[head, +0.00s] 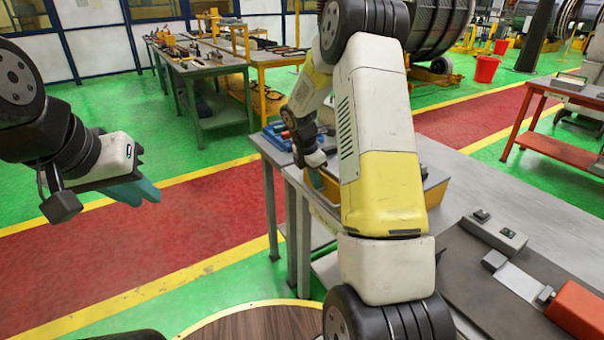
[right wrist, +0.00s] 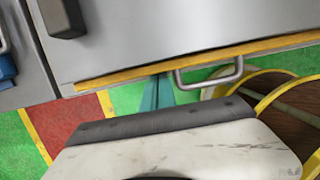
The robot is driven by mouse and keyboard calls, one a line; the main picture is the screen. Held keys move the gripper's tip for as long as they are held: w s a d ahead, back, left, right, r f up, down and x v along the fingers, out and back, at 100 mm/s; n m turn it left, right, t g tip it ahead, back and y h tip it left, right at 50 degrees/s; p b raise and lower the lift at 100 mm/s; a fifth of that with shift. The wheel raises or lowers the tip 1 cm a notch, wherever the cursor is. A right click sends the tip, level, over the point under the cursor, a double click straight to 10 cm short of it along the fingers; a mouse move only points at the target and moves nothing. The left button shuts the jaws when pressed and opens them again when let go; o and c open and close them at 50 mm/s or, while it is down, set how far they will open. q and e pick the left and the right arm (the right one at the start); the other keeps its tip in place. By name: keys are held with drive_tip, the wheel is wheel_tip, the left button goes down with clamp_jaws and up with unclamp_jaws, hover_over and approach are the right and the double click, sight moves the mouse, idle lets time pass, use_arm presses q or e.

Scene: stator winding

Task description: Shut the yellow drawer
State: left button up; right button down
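The yellow drawer (right wrist: 195,61) shows in the right wrist view as a thin yellow edge along the front of the grey tabletop, with a metal loop handle (right wrist: 211,80). Only a narrow strip shows past the tabletop, and no open interior is visible. My right gripper (right wrist: 157,92) has its teal fingers together, empty, just left of the handle and in front of the yellow edge. In the head view my right gripper (head: 316,179) is partly hidden by my own arm, which also covers much of the drawer area. My left gripper (head: 145,191) hangs empty over the floor, away from the table.
A red-orange tool (head: 577,310) lies on a dark mat at right. The floor left of the bench is clear.

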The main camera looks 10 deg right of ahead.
drive_tip(key=s+a+r+m+t, duration=0.1)
drive_tip(key=s+a+r+m, duration=0.2)
drive_tip(key=r, duration=0.5)
drive_tip(key=s+a+r+m, duration=0.1)
drive_tip(key=s+a+r, duration=0.3)
drive_tip(key=r, duration=0.5)
drive_tip(key=s+a+r+m+t+y, duration=0.1)
drive_tip(key=s+r+m+t+y, duration=0.1)
drive_tip(key=s+m, duration=0.6)
drive_tip(key=s+a+r+m+t+y, duration=0.2)
drive_tip(key=s+r+m, duration=0.3)
drive_tip(key=s, duration=1.1)
drive_tip(key=m, duration=0.3)
drive_tip(key=shift+m+y, duration=0.4)
drive_tip(key=shift+a, duration=0.1)
